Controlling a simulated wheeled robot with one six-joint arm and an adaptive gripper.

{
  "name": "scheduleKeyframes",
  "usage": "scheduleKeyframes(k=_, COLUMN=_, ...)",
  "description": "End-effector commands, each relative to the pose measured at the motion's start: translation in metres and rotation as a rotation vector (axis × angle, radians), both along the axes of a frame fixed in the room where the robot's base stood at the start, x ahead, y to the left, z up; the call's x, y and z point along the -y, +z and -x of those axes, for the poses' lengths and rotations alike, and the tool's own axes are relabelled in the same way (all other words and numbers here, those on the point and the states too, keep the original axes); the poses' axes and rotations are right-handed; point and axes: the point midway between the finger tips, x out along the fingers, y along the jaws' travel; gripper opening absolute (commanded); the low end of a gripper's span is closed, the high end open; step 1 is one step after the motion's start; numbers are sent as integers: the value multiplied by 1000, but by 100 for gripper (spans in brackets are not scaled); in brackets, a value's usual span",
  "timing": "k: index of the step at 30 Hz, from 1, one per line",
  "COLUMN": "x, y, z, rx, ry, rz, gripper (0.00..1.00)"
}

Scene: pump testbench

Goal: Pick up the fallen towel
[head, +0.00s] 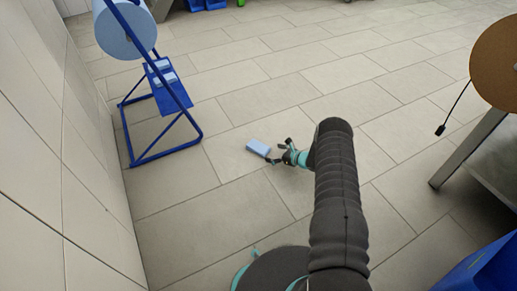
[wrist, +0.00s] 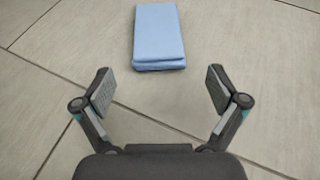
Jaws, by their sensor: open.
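The fallen towel (head: 258,146) is a folded light blue block lying on the tiled floor, right of the blue stand. In the wrist view the towel (wrist: 158,36) lies ahead of my gripper, near the top centre, with its near edge beyond the fingertips. My gripper (head: 279,157) is low over the floor beside the towel in the head view. In the wrist view my gripper (wrist: 160,88) has its fingers wide apart, with only bare floor between them.
A blue stand (head: 165,152) with a large blue roll (head: 124,28) and more folded towels (head: 160,72) on its shelf stands at the left, near a tiled wall (head: 50,150). A metal-legged table (head: 470,145) is at the right. The floor around the towel is clear.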

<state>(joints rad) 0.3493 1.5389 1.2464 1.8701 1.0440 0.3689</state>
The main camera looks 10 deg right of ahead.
Motion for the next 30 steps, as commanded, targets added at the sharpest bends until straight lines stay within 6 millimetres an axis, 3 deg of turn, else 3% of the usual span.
scheduleKeyframes(k=7, x=-24, y=-14, z=-23, rx=0, ry=4, rz=1, gripper=96)
scheduleKeyframes(k=17, x=-28, y=-16, z=-28, rx=-1, ry=1, rz=0, gripper=96)
scheduleKeyframes(k=19, x=-28, y=-16, z=-28, rx=-1, ry=1, rz=0, gripper=86)
scheduleKeyframes(k=24, x=-28, y=-16, z=-28, rx=-1, ry=1, rz=0, gripper=43)
scheduleKeyframes(k=30, x=-28, y=-16, z=-28, rx=-1, ry=1, rz=0, gripper=42)
